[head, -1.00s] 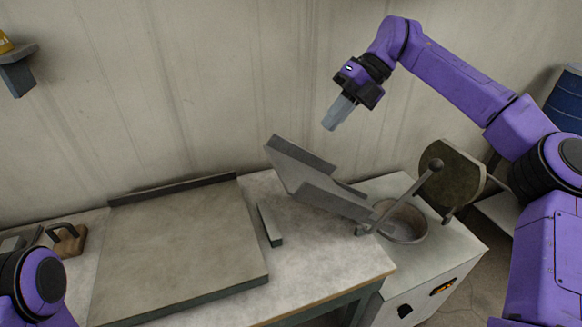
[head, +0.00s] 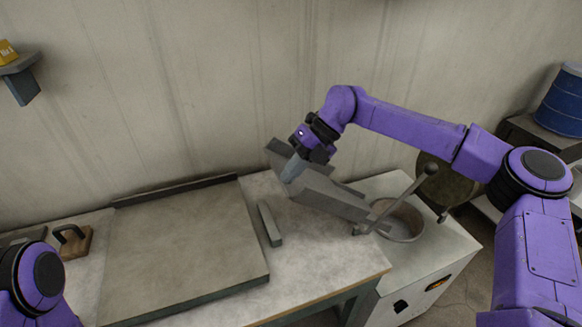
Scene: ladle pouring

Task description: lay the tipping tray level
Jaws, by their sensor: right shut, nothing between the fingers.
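The grey tipping tray (head: 325,193) is tilted, its left end raised and its right end low beside the round pot. My right gripper (head: 291,172) is shut and empty, fingers pointing down at the raised left part of the tray. It overlaps the tray in the picture; I cannot tell if it touches. Of my left arm only a purple joint (head: 38,285) shows at the lower left; its gripper is out of view.
A grey bar (head: 270,224) lies on the table left of the tray. A large flat slab (head: 185,250) covers the table's left part. A ball-ended lever (head: 405,195) rises by the pot (head: 402,222). A handled block (head: 74,243) sits far left.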

